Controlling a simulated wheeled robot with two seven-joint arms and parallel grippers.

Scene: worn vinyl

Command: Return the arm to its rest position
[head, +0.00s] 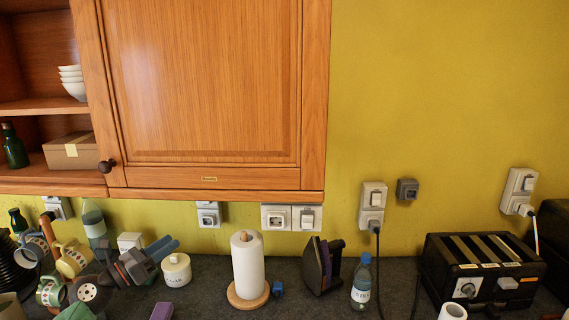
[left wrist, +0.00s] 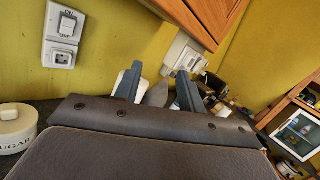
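My left gripper (head: 168,244) is low at the left in the head view, with its dark wrist and blue-grey fingers above the counter near the sugar pot (head: 176,270). In the left wrist view the two fingers (left wrist: 158,78) stand apart with a gap between them, and no held object shows. My left arm comes in from the lower left, among mugs and bottles in the picture. Whether it touches any of them cannot be told. My right arm and gripper are not in view.
A wooden cabinet door (head: 205,80) hangs above, beside open shelves. The dark counter (head: 205,300) holds a paper towel roll (head: 248,265), an iron (head: 320,266), a water bottle (head: 361,282), a toaster (head: 483,268) and mugs (head: 73,260). Sockets (head: 372,206) line the yellow wall.

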